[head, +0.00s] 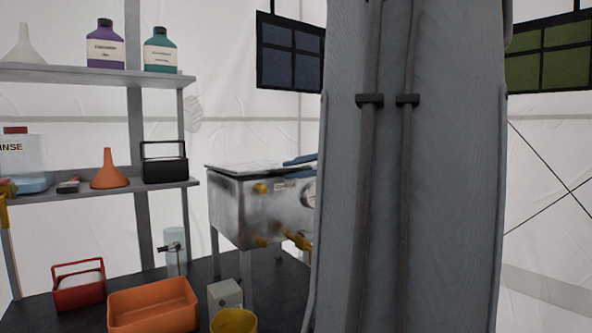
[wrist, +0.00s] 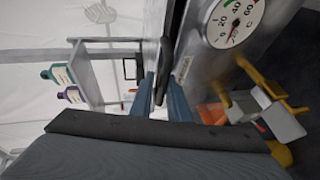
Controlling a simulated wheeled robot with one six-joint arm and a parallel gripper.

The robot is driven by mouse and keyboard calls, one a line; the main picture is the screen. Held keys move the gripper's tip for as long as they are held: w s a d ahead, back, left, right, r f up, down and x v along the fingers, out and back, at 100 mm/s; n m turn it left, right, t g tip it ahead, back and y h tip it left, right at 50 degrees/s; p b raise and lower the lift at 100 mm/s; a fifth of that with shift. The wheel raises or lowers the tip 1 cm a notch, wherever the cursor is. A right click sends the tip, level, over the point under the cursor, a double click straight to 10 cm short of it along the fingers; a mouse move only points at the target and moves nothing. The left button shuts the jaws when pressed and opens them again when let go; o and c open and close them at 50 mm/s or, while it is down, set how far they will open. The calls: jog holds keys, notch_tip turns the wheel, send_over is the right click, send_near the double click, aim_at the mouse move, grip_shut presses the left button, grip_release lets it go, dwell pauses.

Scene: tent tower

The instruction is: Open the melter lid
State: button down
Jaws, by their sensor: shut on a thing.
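The melter (head: 250,210) is a metal box on legs, partly hidden on its right by my arm. Its lid (head: 245,165) lies flat, or nearly flat, across the top. My gripper (head: 301,160) shows as blue fingers at the lid's right part. In the wrist view my gripper (wrist: 163,92) is shut on a dark lid handle (wrist: 164,70), with one blue finger on each side. The melter's metal side (wrist: 185,65) runs right beside the fingers. The lid's far edge by my arm is hidden in the head view.
A round gauge (wrist: 235,20) and yellow valves (head: 298,240) stick out from the melter's front. A shelf rack (head: 90,75) with bottles stands at the left. An orange bin (head: 152,305) and a yellow bucket (head: 234,321) stand low in front.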

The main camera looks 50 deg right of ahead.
jog(key=w+d+r+g+p, duration=0.1)
jog(key=w+r+p, duration=0.3)
jog(key=r+p, duration=0.6)
jog(key=w+d+r+p, duration=0.1)
jog(key=w+r+p, duration=0.4)
jog(key=r+p, duration=0.45)
jog(key=w+d+r, duration=0.2)
jog(key=w+r, duration=0.3)
jog(key=w, duration=0.6)
jog(key=w+d+r, duration=0.2)
jog(key=w+r, duration=0.3)
jog(key=w, duration=0.6)
jog(key=shift+w+d+r, duration=0.2)
jog(key=shift+w+d, duration=0.1)
jog(key=c, duration=1.8)
grip_release()
jog(key=shift+c, duration=0.2)
jog(key=shift+r, duration=0.1)
